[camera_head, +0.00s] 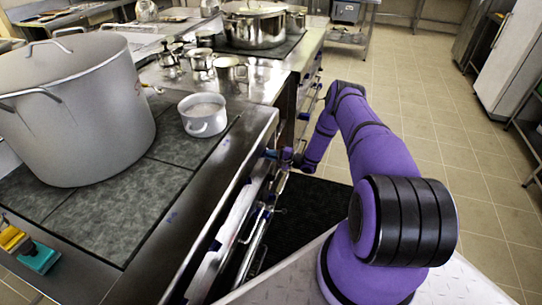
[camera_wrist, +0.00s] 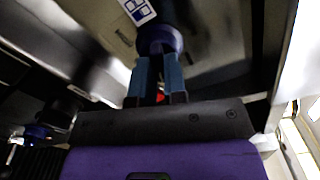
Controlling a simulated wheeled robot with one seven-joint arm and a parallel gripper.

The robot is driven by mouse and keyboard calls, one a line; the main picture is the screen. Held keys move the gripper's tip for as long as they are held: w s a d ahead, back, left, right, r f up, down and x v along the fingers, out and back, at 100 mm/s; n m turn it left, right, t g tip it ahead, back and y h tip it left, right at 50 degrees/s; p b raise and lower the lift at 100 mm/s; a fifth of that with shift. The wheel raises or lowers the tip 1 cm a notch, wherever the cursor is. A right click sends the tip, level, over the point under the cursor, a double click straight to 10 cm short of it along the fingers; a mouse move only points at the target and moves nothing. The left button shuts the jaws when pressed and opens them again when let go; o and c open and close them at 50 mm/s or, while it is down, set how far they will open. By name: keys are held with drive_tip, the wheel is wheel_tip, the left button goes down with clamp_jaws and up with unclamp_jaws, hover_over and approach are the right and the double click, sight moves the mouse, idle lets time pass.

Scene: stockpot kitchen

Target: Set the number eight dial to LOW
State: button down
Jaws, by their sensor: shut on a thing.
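In the wrist view, my gripper (camera_wrist: 158,78) has its two blue fingers closed on a round dark blue-purple dial (camera_wrist: 161,39) on a metal front panel. A small white label with blue squares (camera_wrist: 139,10) sits just beside the dial. I cannot read the dial's number or which mark it points to. In the head view, my gripper (camera_head: 272,154) is at the front of the stove, near its far corner. The dial there is hidden or too small to make out.
A large stockpot (camera_head: 75,110) and a small white pot (camera_head: 203,115) stand on the stove top (camera_head: 120,220). Another blue-purple knob (camera_wrist: 38,131) shows at lower left in the wrist view. Rails run along the stove front. The tiled floor (camera_head: 440,100) to the right is open.

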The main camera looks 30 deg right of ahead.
drive_tip(key=shift+s+f, duration=0.1)
drive_tip(key=c, duration=1.2)
unclamp_jaws()
drive_tip(key=shift+o, duration=0.2)
drive_tip(key=v, duration=1.1)
drive_tip(key=shift+d, duration=0.1)
